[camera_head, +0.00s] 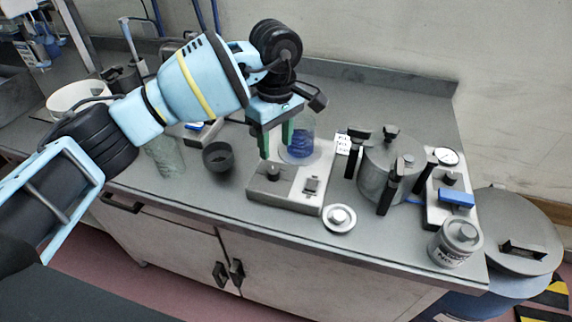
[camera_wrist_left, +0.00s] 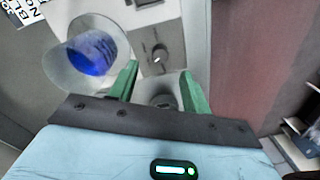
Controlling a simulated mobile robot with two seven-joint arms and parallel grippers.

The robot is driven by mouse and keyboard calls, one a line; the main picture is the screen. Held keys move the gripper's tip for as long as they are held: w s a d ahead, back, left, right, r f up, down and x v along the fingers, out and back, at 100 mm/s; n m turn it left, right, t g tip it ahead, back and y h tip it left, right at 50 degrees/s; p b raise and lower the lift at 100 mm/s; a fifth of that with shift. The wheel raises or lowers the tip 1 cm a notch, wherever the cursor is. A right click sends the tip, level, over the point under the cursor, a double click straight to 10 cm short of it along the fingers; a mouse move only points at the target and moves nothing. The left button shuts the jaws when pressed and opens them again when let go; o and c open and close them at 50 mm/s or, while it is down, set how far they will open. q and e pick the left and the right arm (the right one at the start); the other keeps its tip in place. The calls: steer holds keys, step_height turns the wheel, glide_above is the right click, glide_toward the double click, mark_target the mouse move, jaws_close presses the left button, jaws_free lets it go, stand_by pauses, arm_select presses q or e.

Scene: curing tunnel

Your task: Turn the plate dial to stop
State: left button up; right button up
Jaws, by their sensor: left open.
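The plate (camera_head: 300,203) is a pale flat unit on the bench with a grey front panel. A beaker of blue liquid (camera_head: 300,150) stands on the plate. It shows at left in the wrist view (camera_wrist_left: 88,52). My left gripper (camera_head: 276,148) is open, its green fingers pointing down above the dial and apart from it. Any stop mark is too small to read. My right gripper is out of view.
A dark cup (camera_head: 218,158) stands left of the plate. A metal pot with black handles (camera_head: 378,178) stands to its right, beside a unit with a blue block (camera_head: 456,198).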

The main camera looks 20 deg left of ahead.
mark_target(274, 170)
arm_select(q)
steer(key=shift+a+r, duration=0.1)
steer(key=shift+a, duration=0.2)
steer(key=shift+f, duration=0.45)
step_height(274, 170, down, 6)
steer(key=shift+s+r, duration=0.1)
steer(key=shift+f, duration=0.55)
steer(key=c, duration=1)
